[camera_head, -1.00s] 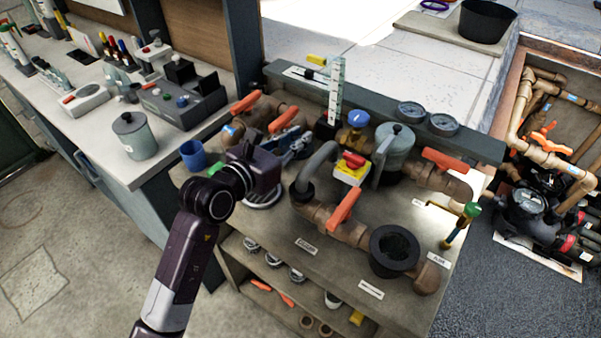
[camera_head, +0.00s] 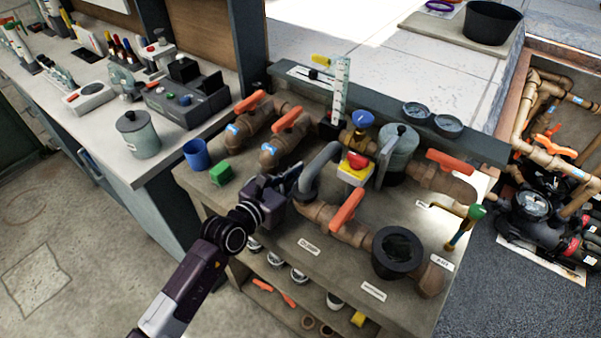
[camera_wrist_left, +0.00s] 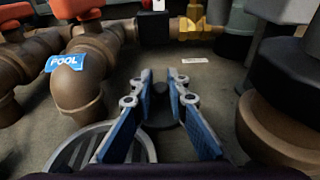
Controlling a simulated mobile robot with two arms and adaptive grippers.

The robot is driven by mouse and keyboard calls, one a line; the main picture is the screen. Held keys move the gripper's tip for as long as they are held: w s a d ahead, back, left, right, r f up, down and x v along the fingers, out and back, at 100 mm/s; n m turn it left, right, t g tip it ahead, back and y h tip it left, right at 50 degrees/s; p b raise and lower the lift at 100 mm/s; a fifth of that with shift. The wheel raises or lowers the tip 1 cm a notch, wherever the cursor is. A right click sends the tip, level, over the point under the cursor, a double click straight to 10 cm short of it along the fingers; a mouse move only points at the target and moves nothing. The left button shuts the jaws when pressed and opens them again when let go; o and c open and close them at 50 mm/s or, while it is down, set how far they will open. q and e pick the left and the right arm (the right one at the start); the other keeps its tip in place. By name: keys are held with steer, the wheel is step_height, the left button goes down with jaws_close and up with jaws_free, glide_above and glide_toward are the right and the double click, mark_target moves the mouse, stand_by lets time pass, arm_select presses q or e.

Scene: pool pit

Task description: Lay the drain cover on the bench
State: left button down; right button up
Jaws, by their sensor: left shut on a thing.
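The drain cover, a round grey slatted grate (camera_wrist_left: 88,152), shows in part at the lower left of the left wrist view, low over or on the bench. My left gripper (camera_head: 290,178) hides it in the head view. In the wrist view my left gripper (camera_wrist_left: 160,76) is low over the bench (camera_wrist_left: 195,78), its blue-padded fingers nearly together. A dark round piece (camera_wrist_left: 160,103) shows between them; I cannot tell whether it belongs to the grate. The left finger overlaps the grate's right side. My right gripper is out of view.
Brown pipes with orange handles (camera_head: 287,121) stand behind the gripper. A grey curved hose (camera_head: 318,170) and a black cup-shaped fitting (camera_head: 396,252) are to its right. A green block (camera_head: 220,173) and blue cup (camera_head: 196,154) are to its left. Bare bench lies around the labels in front.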

arm_select(q)
steer(key=c, duration=1.9)
jaws_free()
steer(key=shift+f, duration=0.1)
steer(key=shift+s+a, duration=0.1)
steer(key=shift+s, duration=0.05)
steer(key=b+v, duration=0.1)
steer(key=v, duration=0.9)
steer(key=shift+s, duration=0.1)
steer(key=shift+v, duration=0.8)
